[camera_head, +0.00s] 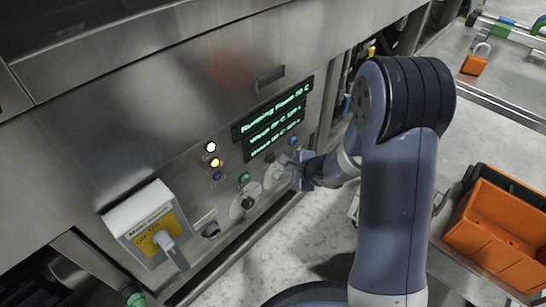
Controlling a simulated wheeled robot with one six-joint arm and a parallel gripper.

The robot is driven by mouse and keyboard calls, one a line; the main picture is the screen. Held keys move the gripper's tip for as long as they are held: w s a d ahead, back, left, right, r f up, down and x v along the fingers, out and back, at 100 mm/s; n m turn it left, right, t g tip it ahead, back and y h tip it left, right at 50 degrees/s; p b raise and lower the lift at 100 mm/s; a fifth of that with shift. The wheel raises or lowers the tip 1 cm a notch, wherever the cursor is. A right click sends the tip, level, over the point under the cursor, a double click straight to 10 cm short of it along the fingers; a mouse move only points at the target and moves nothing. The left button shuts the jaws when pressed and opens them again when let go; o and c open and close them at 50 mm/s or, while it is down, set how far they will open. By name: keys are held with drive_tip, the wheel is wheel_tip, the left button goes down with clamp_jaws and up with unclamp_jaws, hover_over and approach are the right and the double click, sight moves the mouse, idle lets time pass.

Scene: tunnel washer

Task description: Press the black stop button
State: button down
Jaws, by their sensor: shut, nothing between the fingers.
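The steel washer panel (180,120) fills the left and middle of the view. A dark round button (248,203) sits on a pale plate low on the panel, below a green button (244,178). Another dark round control (211,230) is lower left of it. I cannot read labels that tell which is the stop button. My gripper (293,171) is shut and empty, pointing left at the panel. It is to the right of and a little above the dark button, apart from it in the picture. Whether its tips touch the panel, I cannot tell.
A lit display (273,122) shows green text above the buttons. A white lamp (211,147), a yellow lamp (215,162) and a blue button (217,176) are left of it. A switch box (150,226) with a protruding handle juts out lower left. Orange crates (497,238) stand right.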

sight(273, 162)
drive_tip(key=shift+w+a, duration=0.95)
drive_tip(key=shift+a, duration=0.25)
idle(1.2)
drive_tip(key=shift+w+a+b, duration=0.25)
drive_tip(key=shift+a+b, duration=0.05)
drive_tip(key=shift+w+a, duration=0.3)
drive_tip(key=shift+a, duration=0.1)
idle(0.8)
idle(0.4)
drive_tip(key=shift+s+d+b, duration=0.55)
drive_tip(key=shift+d+b, duration=0.05)
drive_tip(key=shift+d, duration=0.1)
